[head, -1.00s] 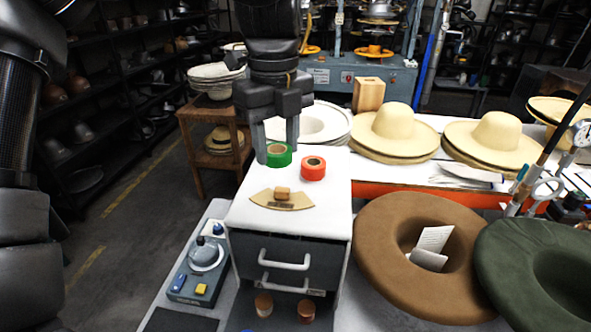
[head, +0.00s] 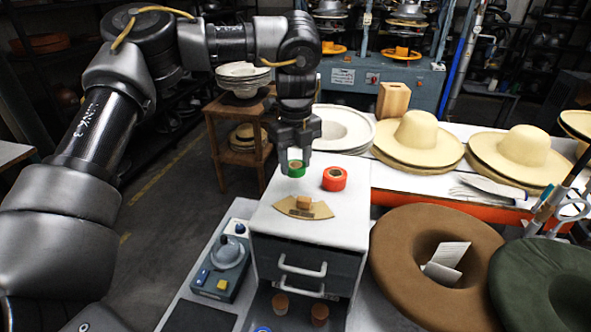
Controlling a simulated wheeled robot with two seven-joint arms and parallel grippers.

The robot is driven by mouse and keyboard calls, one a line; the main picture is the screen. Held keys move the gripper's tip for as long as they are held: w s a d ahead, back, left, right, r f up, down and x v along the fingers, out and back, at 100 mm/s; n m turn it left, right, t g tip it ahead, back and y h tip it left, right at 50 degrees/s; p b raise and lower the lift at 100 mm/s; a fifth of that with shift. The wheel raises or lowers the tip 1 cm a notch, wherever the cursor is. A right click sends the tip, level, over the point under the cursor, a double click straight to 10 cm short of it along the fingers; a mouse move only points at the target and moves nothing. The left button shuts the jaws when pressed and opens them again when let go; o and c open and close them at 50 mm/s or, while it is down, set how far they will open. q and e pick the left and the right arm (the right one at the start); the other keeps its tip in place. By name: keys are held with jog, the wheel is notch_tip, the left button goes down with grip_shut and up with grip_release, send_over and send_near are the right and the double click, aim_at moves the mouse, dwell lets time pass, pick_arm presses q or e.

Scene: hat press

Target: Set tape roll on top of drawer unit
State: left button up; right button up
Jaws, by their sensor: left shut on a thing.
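The drawer unit (head: 345,231) has a white top and dark drawers with pale handles. A green tape roll (head: 297,171) is at the back left of its top. My left gripper (head: 295,166) comes down from above and is shut on the green tape roll, with a finger on either side. I cannot tell whether the roll's underside touches the top. A red tape roll (head: 334,179) lies flat on the top, just right of the green one. My right gripper is not in view.
A tan curved piece with a small wooden block (head: 304,203) lies on the drawer unit's top, in front of the rolls. A control box (head: 222,268) stands to the left. Brown (head: 412,222) and green hat forms are to the right. Straw hats (head: 417,130) stand behind.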

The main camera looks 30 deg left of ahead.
aim_at(295, 164)
pick_arm(q)
notch_tip(295, 164, down, 2)
jog(key=shift+f, duration=0.25)
jog(key=shift+w+a+f, duration=0.15)
jog(key=shift+f, duration=0.35)
jog(key=shift+f, duration=0.1)
jog(key=o, duration=1)
jog(key=shift+c, duration=0.2)
jog(key=shift+r, duration=0.5)
notch_tip(295, 164, up, 11)
jog(key=shift+r, duration=0.2)
